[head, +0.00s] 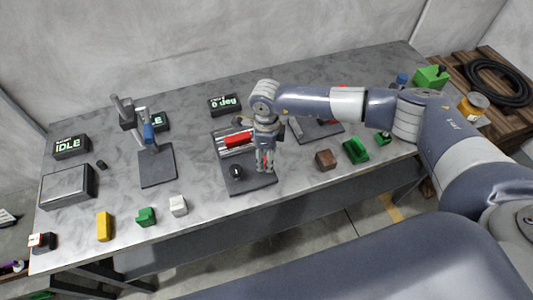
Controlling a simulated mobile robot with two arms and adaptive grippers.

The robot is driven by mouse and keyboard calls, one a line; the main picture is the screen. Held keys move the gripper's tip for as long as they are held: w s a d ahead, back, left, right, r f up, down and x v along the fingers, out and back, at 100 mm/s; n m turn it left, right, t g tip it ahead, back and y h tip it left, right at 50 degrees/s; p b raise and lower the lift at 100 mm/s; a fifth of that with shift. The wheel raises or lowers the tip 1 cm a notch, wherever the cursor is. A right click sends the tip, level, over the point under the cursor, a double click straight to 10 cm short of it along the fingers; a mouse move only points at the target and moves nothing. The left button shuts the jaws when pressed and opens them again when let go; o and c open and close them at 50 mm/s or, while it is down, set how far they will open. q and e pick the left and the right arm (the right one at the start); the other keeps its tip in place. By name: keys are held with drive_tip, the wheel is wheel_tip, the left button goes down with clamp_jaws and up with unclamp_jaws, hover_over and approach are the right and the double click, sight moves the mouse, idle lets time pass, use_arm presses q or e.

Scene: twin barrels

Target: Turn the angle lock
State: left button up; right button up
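A fixture on a dark base plate (255,187) stands at the middle of the table. It carries a red part (238,140) in a silver cradle and a round black knob (236,172) near its front edge; I cannot tell which part is the angle lock. A display (224,104) behind it reads 0 deg. My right gripper (265,165) points down over the right side of the fixture, just right of the knob, and hides part of it. Its fingers look close together, but their gap is unclear. My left gripper is not in view.
A second dark plate (318,132) is partly behind my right arm. A stand (157,168) and a silver box (68,185) are on the left. Brown (326,159) and green (356,150) blocks lie to the right. Yellow (104,226), green and white blocks line the front left.

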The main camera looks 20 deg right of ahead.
drive_tip(key=shift+f, duration=0.55)
drive_tip(key=shift+c, duration=0.2)
drive_tip(key=c, duration=1)
